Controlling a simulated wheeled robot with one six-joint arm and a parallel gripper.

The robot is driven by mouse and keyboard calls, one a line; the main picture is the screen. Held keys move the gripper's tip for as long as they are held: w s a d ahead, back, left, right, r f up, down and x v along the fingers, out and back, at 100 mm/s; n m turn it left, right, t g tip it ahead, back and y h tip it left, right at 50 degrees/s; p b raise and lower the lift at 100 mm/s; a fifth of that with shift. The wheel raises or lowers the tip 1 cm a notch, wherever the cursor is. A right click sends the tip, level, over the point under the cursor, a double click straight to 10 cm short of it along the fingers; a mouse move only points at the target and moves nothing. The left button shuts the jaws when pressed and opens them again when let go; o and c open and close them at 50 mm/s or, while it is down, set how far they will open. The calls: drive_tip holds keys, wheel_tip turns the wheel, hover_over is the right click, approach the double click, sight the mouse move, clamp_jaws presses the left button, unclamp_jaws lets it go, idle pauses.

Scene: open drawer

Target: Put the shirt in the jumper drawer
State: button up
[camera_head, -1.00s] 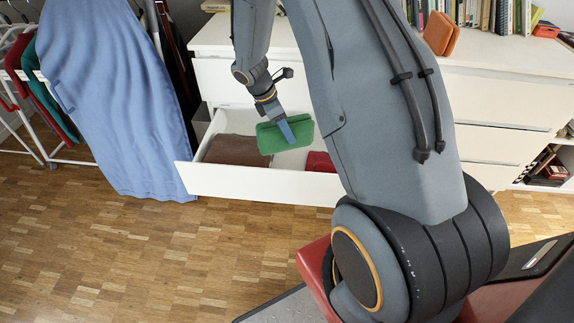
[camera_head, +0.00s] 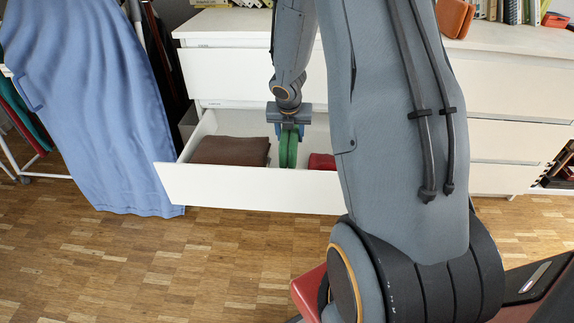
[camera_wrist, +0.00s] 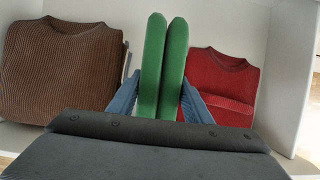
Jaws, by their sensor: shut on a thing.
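A folded green shirt (camera_head: 288,149) is held on edge in my gripper (camera_head: 288,132); it also shows in the wrist view (camera_wrist: 162,65). The blue fingers of my gripper (camera_wrist: 160,95) press on its two sides. The shirt hangs upright inside or just over the open white drawer (camera_head: 250,187), between a folded brown jumper (camera_head: 231,151) on the left and a red folded garment (camera_head: 321,162) on the right. The jumper (camera_wrist: 65,65) and red garment (camera_wrist: 222,85) lie apart from the shirt in the wrist view. Whether the shirt touches the drawer floor I cannot tell.
A white chest of drawers (camera_head: 228,72) holds the open drawer. A blue cloth (camera_head: 95,100) hangs on a rack at the left. An orange-brown object (camera_head: 455,18) and books stand on top. Wooden floor (camera_head: 130,260) lies in front.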

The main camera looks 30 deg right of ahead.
sight(289, 137)
drive_tip(key=shift+f+b, duration=3.15)
drive_tip(key=shift+b, duration=0.05)
drive_tip(key=shift+f, duration=0.15)
wheel_tip(289, 137, down, 3)
drive_tip(key=b, duration=0.4)
drive_tip(key=shift+f, duration=0.2)
drive_tip(key=shift+f, duration=0.1)
drive_tip(key=o, duration=1.2)
drive_tip(key=shift+c, duration=0.2)
drive_tip(key=p+v, duration=0.8)
drive_tip(key=v, duration=0.4)
